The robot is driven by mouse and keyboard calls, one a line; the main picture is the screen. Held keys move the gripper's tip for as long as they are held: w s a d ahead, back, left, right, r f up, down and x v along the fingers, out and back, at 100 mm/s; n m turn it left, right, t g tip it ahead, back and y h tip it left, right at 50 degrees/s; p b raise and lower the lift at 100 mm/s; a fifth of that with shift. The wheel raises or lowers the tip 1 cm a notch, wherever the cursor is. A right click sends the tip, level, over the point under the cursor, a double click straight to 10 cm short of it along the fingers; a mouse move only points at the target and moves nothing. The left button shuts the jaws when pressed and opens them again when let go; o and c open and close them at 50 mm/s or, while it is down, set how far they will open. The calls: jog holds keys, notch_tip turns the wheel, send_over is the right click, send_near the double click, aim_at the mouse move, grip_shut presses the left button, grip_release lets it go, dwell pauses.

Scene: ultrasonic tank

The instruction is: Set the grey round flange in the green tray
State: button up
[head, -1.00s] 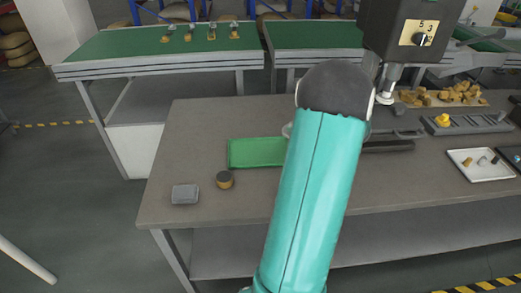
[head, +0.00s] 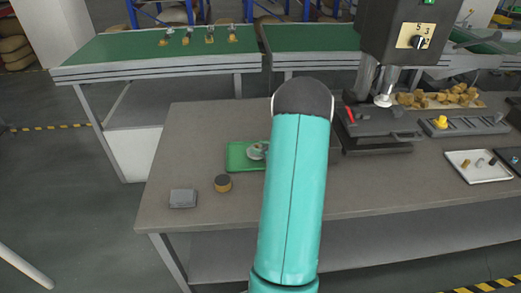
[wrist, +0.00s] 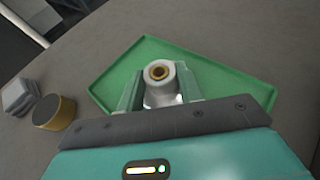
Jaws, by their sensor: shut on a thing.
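The green tray (head: 240,160) lies on the grey workbench, partly behind my arm in the head view; the wrist view shows it too (wrist: 240,82). My gripper (wrist: 160,88) is over the tray with its green fingers on either side of a pale grey round flange (wrist: 161,97). The gripper is shut on the flange. A brass-coloured ring shows at the flange's middle. In the head view the flange (head: 257,150) appears within the tray's outline. I cannot tell whether it touches the tray floor.
A dark-topped brass cylinder (head: 223,183) and a grey block (head: 183,198) stand left of the tray. A drill press (head: 405,40) rises at the back right, with a dark vise (head: 375,130) below. A white tray (head: 478,166) of small parts lies further right.

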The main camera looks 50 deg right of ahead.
jog(key=shift+f, duration=0.3)
jog(key=shift+f, duration=0.15)
jog(key=o, duration=1.1)
